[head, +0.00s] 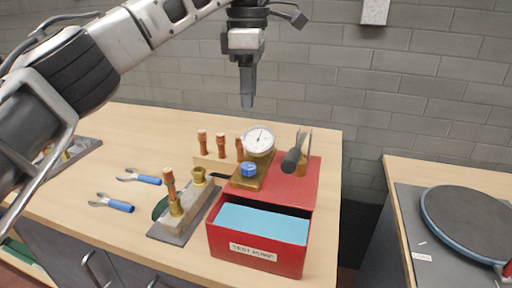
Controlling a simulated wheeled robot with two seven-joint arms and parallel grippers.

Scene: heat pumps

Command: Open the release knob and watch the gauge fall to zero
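The test pump is a red box (258,258) labelled "TEST PUMP", holding light blue water or a light blue insert (262,222). A round white gauge (258,139) stands on its brass block (262,178). The gauge's dark needle shows, but its reading is too small to tell. A blue knob (249,169), likely the release knob, sits on the block below the gauge. My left gripper (247,103) hangs pointing down, above and slightly left of the gauge, apart from the knob. Its fingers overlap in this view, so their gap is hidden. My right gripper is out of view.
A dark pump handle (293,160) rises right of the gauge. Copper fittings (221,146) stand behind left, and a brass-fitted block (187,207) stands left of the box. Two blue-handled tools (120,206) lie further left. A second bench (430,170) with a round dark disc (470,220) is right.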

